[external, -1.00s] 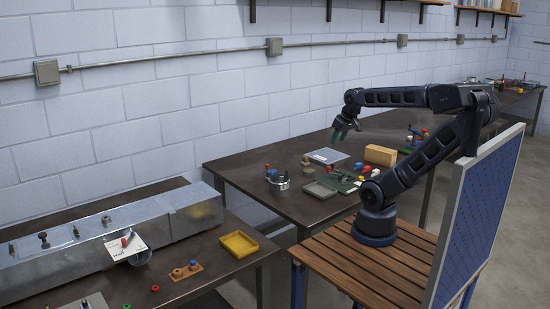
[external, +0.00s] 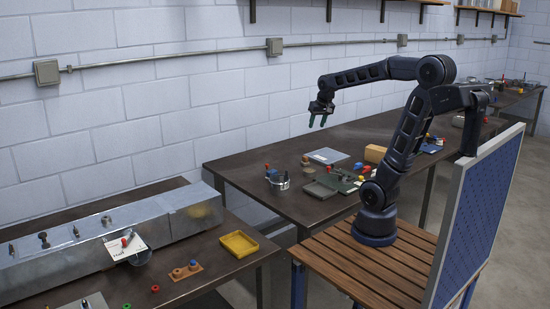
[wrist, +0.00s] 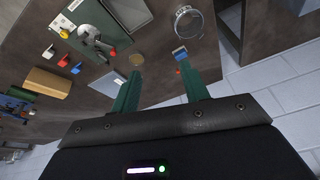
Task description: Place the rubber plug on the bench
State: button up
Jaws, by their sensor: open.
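My gripper (external: 318,122) is open and empty, pointing down above the back bench (external: 245,180); its two green fingers also show at the wrist view's centre (wrist: 156,65). I cannot tell for sure which thing is the rubber plug. Small dark upright pieces (external: 44,240) stand on the metal duct (external: 60,260) on the front bench, at the left, far from my gripper.
A metal pot (wrist: 188,24), a green-grey tray with tools (wrist: 65,25) and a tan block (wrist: 48,83) stand on the back bench. A yellow tray (external: 239,244) and a wooden holder (external: 186,272) lie on the front bench. The back bench's left end is clear.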

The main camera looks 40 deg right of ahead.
jog(key=w+d+f+m, duration=0.1)
jog(key=w+f+m, duration=0.15)
jog(key=w, duration=1.05)
jog(key=m+g+h, duration=0.2)
jog(key=m+h, duration=0.1)
jog(key=m, duration=0.3)
send_over(267, 167)
jog(key=a, duration=0.2)
jog(key=f, duration=2.9)
jog(key=shift+d+f, duration=0.1)
jog(key=shift+d, duration=0.15)
jog(key=shift+s+x, duration=0.2)
jog(key=shift+x, duration=2.45)
jog(key=shift+d, duration=0.1)
jog(key=shift+c, duration=0.3)
grip_shut()
